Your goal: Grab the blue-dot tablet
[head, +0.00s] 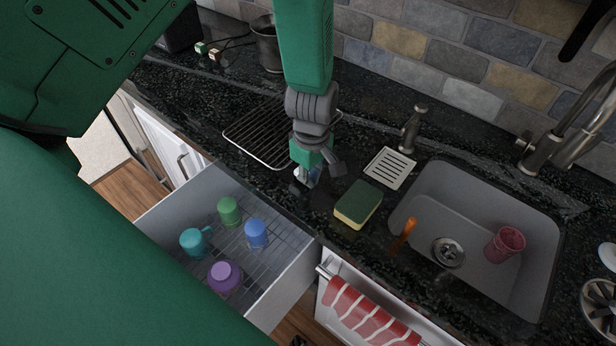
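A small white and blue piece (313,177), which looks like the blue-dot tablet, is on the dark counter between the drying rack and the sponge. My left gripper (315,181) is directly over it, pointing down, with its fingers spread to either side. The fingers look apart from it, and the gripper partly hides it. I cannot make out the dot itself. My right gripper is not in view.
A yellow-green sponge (358,205) lies just right of the gripper, near the sink (480,190). A wire rack (250,130) lies to the left. Below, an open drawer (285,285) holds several coloured cups.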

